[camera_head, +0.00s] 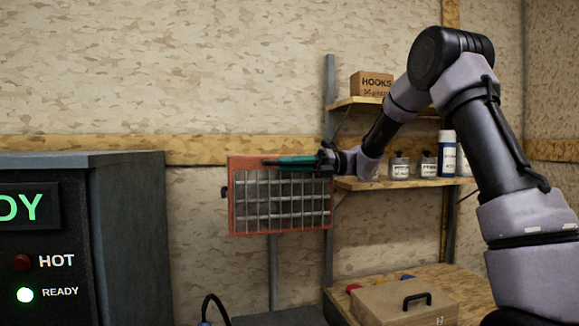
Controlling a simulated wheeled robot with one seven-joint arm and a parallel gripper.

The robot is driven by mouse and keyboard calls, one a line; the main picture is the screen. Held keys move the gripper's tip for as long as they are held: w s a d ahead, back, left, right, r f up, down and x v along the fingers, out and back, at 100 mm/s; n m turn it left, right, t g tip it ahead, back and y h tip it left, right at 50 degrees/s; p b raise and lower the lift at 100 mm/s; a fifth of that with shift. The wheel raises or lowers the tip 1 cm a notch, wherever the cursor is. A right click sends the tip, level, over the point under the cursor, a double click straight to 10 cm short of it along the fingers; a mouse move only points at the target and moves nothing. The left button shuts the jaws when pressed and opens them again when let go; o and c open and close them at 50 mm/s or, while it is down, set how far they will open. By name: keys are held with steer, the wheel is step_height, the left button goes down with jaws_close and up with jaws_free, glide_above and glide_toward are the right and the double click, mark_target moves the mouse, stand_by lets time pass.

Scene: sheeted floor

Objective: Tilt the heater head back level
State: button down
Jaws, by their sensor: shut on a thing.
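The heater head (279,213) is a red-framed panel with a metal grid, seen face-on in the middle of the head camera view. It is mounted on a thin grey post (273,268). A small dark knob (224,192) sits at its left edge. My gripper (268,162) reaches in from the right, with its teal fingers lying along the top part of the panel. It is shut on the heater head's upper edge, though the fingers hide the exact contact. The panel's tilt is hard to judge from this view.
A dark cabinet (128,230) with lit READY lettering stands at the left. Wooden shelves (405,184) behind my arm hold jars, a bottle (447,153) and a HOOKS box (371,84). A cardboard case (405,303) with a black handle sits on a bench at the lower right.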

steer(key=shift+w+r, duration=0.15)
steer(key=shift+r, duration=0.5)
steer(key=c, duration=0.8)
jaws_free()
steer(key=shift+c, duration=0.2)
steer(key=shift+w+a+f, duration=0.1)
steer(key=shift+f, duration=0.05)
steer(key=shift+f, duration=0.2)
steer(key=v, duration=1)
steer(key=shift+d, duration=0.4)
steer(key=shift+w+d, duration=0.1)
